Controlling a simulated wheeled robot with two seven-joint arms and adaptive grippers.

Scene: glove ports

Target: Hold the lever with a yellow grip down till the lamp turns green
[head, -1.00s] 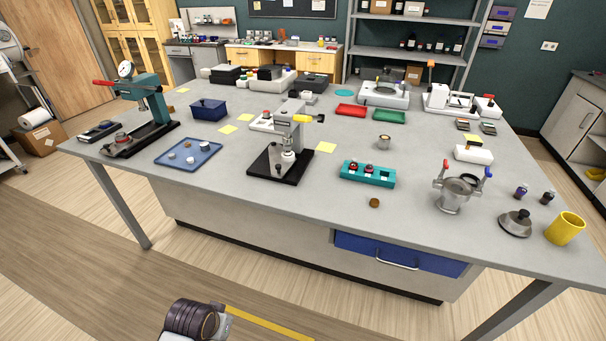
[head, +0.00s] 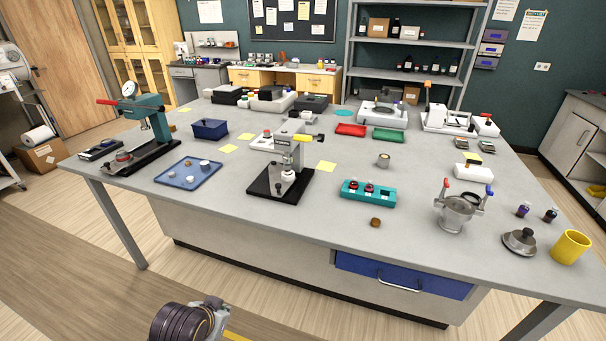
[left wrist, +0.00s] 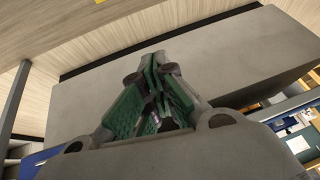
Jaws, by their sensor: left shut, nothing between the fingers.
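The lever's yellow grip (head: 303,138) sticks out to the right from the top of a grey press (head: 290,158) on a black base, on the near half of the table. The lever looks about level. A small red dome (head: 267,133) on a white box behind the press may be the lamp; it is too small to be sure. My left gripper is low in front of the table, well short of the press, with its arm at the bottom of the head view. In the left wrist view its green-padded fingers (left wrist: 155,70) are shut and empty. My right gripper is out of view.
A blue tray (head: 188,173) lies left of the press and a teal rack (head: 368,192) to its right. A teal press with a red handle (head: 146,128) stands farther left. The table's front edge lies between my arm and the press. Bare tabletop surrounds the press base.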

